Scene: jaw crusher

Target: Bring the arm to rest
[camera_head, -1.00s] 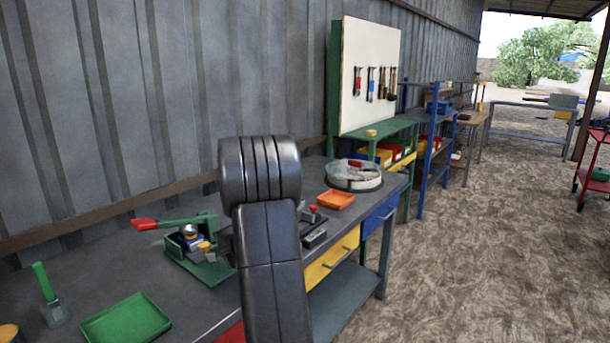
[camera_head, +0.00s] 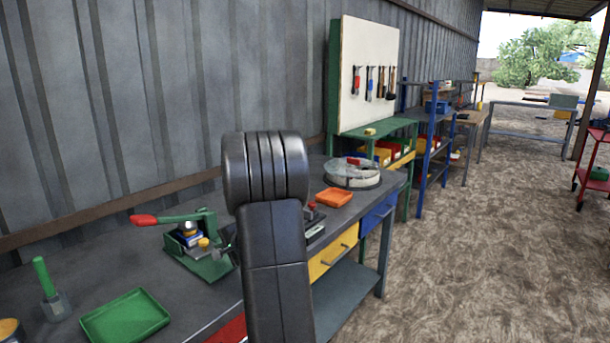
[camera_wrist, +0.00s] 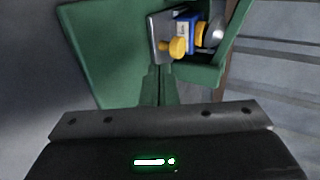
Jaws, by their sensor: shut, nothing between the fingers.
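My arm stands upright in the middle of the head view and hides part of the bench. My gripper (camera_wrist: 158,85) shows in the wrist view with its two narrow fingers together and nothing between them. It is by the green jaw crusher (camera_head: 200,265), which has a raised lever with a red handle. In the wrist view the crusher's green base (camera_wrist: 105,45) lies beyond the fingers, with a blue block, a yellow knob and a silver round part at the top. I cannot tell whether the fingers touch the crusher.
The grey workbench (camera_head: 85,270) also holds a green tray (camera_head: 125,316), a green-handled tool (camera_head: 48,285), an orange tray (camera_head: 334,197) and a round sieve-like container (camera_head: 352,173). A corrugated wall (camera_head: 120,100) runs behind. The dirt floor at right is largely open.

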